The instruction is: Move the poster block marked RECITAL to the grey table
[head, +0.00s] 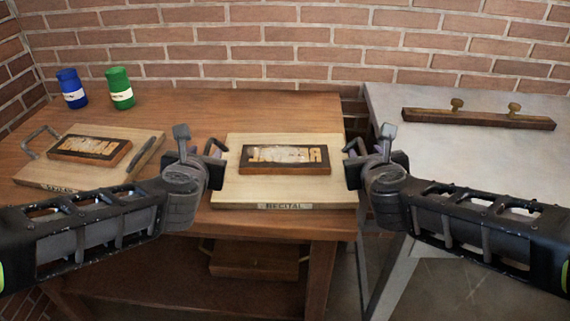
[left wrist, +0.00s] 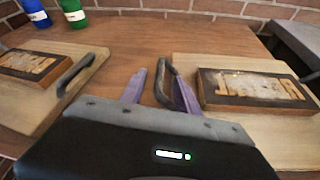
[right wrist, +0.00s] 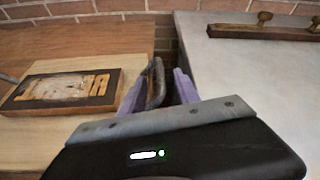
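The poster block marked RECITAL (head: 285,206) is a pale wooden board flat on the brown wooden table (head: 190,105). A dark-framed block of type (head: 285,168) lies on it, and a dark handle stands at each side. My left gripper (head: 212,152) is at its left handle (left wrist: 163,80); the fingers stand apart with the handle between them. My right gripper (head: 352,150) is at its right handle (right wrist: 156,82), fingers also apart around it. Whether any finger touches is unclear. The grey table (head: 465,155) stands to the right.
A second handled board (head: 130,150) with its own type block (head: 90,148) lies at the left; its label is partly hidden. Blue (head: 72,88) and green (head: 120,88) cans stand behind. A wooden bar with two knobs (head: 480,118) lies at the grey table's back. A gap separates the tables.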

